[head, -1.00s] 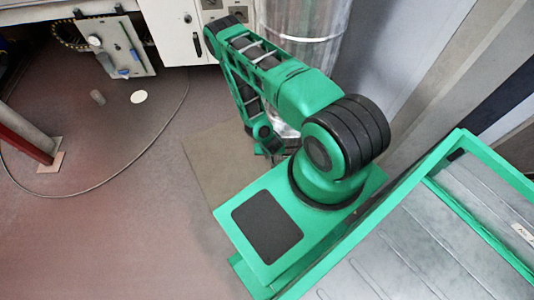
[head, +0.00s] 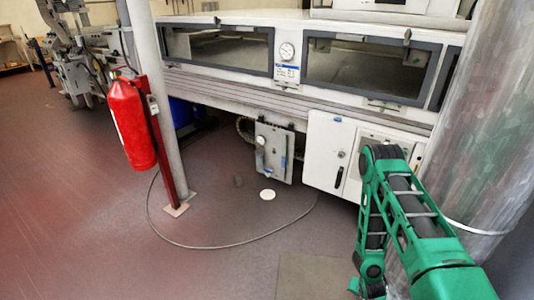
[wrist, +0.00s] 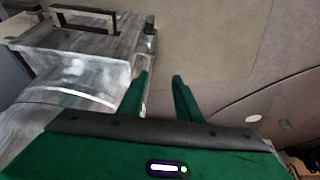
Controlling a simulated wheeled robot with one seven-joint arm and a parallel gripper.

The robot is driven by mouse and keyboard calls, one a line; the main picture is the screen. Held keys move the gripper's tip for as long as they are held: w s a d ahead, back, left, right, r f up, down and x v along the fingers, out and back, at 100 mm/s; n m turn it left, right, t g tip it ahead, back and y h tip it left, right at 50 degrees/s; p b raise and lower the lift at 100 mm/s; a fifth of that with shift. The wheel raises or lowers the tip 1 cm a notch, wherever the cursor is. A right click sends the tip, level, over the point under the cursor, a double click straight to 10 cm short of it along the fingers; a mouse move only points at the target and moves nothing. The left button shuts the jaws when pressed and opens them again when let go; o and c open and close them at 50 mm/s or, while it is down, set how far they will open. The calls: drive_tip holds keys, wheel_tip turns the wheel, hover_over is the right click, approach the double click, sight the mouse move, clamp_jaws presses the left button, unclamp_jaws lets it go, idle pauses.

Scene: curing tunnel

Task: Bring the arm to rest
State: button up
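My green arm (head: 408,220) shows at the right of the head view, bent at the elbow with its forearm hanging down in front of the metal duct. Its lower end is cut off by the bottom edge of the head view. In the wrist view my gripper (wrist: 160,78) has its two green fingers apart, with only floor visible between them. It holds nothing.
A large metal duct (head: 470,130) stands close behind my arm. The white tunnel cabinet (head: 325,155) runs across the back. A red extinguisher (head: 132,125) hangs by a post at left.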

drive_tip(key=w+a+r+n, duration=0.1)
drive_tip(key=w+r, duration=0.4)
drive_tip(key=r, duration=0.7)
drive_tip(key=w+a+r, duration=0.1)
drive_tip(key=w+r, duration=0.4)
drive_tip(key=r, duration=0.7)
drive_tip(key=s+a+r+n+y, duration=0.1)
drive_tip(key=s+a+r, duration=0.15)
drive_tip(key=r, duration=0.75)
drive_tip(key=s+a+r+n, duration=0.2)
drive_tip(key=s+r, duration=0.2)
drive_tip(key=r, duration=0.7)
drive_tip(key=s+a+r+n+y, duration=0.1)
drive_tip(key=s+a+r, duration=0.15)
drive_tip(key=r, duration=0.75)
drive_tip(key=s+a+r+n, duration=0.1)
drive_tip(key=s+r+n, duration=0.1)
drive_tip(key=s+r, duration=0.6)
drive_tip(key=s+d+f+m+g, duration=0.2)
drive_tip(key=s+d, duration=0.3)
drive_tip(key=s, duration=0.3)
drive_tip(key=s+d+f+m+g, duration=0.1)
drive_tip(key=s+d+m, duration=0.3)
drive_tip(key=s, duration=0.5)
drive_tip(key=shift+s+d+f+m+g+y, duration=0.15)
drive_tip(key=shift+d+f+m+g+y, duration=0.3)
drive_tip(key=shift+d, duration=0.65)
drive_tip(key=shift+r, duration=0.1)
